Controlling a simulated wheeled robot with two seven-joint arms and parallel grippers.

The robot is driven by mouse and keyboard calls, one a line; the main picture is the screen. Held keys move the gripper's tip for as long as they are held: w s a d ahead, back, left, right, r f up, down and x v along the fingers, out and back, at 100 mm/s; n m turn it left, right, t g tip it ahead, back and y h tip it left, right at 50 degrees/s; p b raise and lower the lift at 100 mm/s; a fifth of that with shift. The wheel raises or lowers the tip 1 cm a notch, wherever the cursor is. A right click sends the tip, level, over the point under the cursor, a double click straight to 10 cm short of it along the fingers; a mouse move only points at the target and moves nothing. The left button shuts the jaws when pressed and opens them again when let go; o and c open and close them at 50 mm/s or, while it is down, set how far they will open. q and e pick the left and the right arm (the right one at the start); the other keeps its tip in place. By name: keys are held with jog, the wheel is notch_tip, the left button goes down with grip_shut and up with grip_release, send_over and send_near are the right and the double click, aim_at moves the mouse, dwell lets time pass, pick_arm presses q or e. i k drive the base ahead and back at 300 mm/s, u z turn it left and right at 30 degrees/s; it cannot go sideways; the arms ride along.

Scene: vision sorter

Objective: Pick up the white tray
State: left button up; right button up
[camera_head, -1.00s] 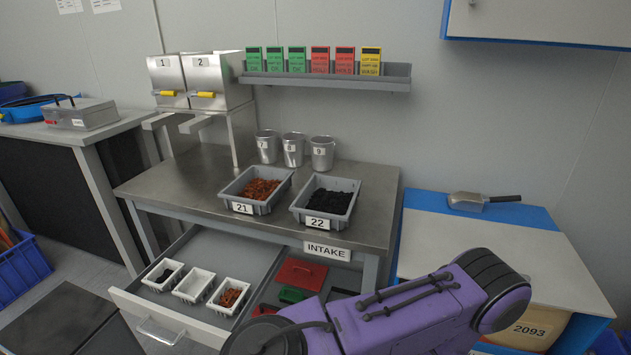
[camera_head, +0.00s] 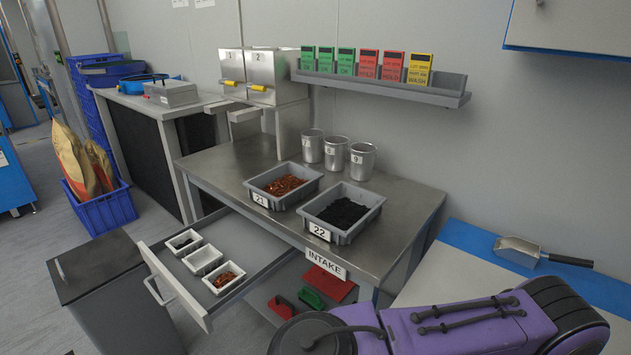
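Three small white trays sit in a row inside the open drawer (camera_head: 264,235) under the steel table. The far-left white tray (camera_head: 193,249) holds some black pieces. The middle white tray (camera_head: 203,263) looks empty. The near-right white tray (camera_head: 214,284) holds orange-brown pieces. A purple arm of mine crosses the lower right of the head view. Neither gripper shows in the frame.
Grey bins 21 (camera_head: 275,201) and 22 (camera_head: 320,233) stand on the steel table (camera_head: 220,165) with several metal cups behind. A scoop (camera_head: 517,250) lies on the right bench. A dark-topped cabinet (camera_head: 103,262) stands left of the drawer. Floor shows at far left.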

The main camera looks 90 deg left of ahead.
aim_at(223, 279)
jog(key=u, duration=3.8)
jog(key=i, duration=0.25)
jog(key=u, duration=0.15)
